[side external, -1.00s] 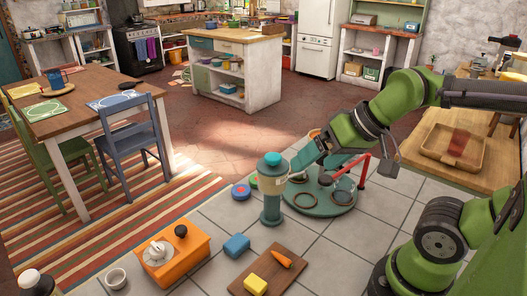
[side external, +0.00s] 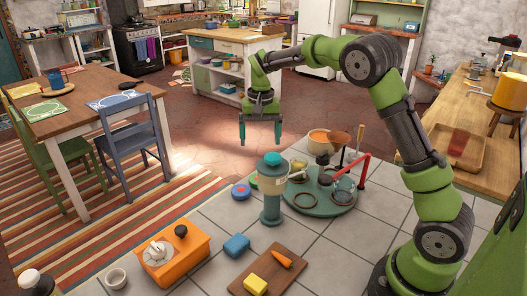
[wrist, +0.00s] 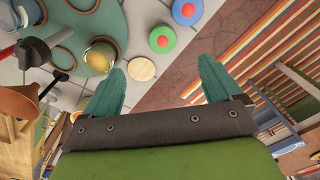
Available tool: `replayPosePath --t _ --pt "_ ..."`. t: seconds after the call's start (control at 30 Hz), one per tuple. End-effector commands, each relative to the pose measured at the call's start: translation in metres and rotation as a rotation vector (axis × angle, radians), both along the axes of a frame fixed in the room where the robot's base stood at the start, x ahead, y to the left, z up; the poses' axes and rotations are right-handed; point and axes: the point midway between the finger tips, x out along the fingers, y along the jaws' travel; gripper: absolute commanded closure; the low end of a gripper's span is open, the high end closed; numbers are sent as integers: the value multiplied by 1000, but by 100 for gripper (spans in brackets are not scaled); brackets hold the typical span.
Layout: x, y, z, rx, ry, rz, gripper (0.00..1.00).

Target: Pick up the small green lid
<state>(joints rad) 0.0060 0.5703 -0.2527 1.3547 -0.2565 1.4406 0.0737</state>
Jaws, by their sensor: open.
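The small green lid (wrist: 162,39) is a round green disc with a red centre. In the wrist view it lies on the tiles beyond my fingertips, between a blue disc with a red centre (wrist: 187,11) and a pale wooden disc (wrist: 141,69). In the side view only a sliver of the green lid (side external: 253,183) shows, mostly hidden by the teal canister (side external: 271,203). My gripper (side external: 260,140) is open and empty, fingers pointing down, raised above and behind the canister. Its two teal fingers also show in the wrist view (wrist: 160,75), apart with nothing between them.
A round green stand (side external: 318,205) with rings and jars is right of the canister; a red lever rises from it. An orange pot (side external: 318,142) and brown funnel (side external: 340,140) stand behind. A blue box (side external: 237,246) and cutting board (side external: 268,272) are nearer.

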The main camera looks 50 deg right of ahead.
Motion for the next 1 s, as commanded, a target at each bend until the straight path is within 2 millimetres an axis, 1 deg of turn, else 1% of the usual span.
replayPosePath --t 0.03,0.1,0.2,0.27,0.37,0.6,0.7,0.83,1.0 --pt "10 -4 -2 -11 11 -19 8" --pt "17 -7 4 -20 15 -42 8" --pt "20 -5 17 -16 8 -68 8" --pt "17 -4 12 -9 23 -78 8" --pt "16 -4 -3 -7 27 -80 8" --pt "15 -3 -56 -5 28 -79 8" --pt "15 -3 -76 -5 27 -80 8" --pt "16 -4 -93 -6 24 -79 8" --pt "16 -4 -103 -6 23 -79 8"
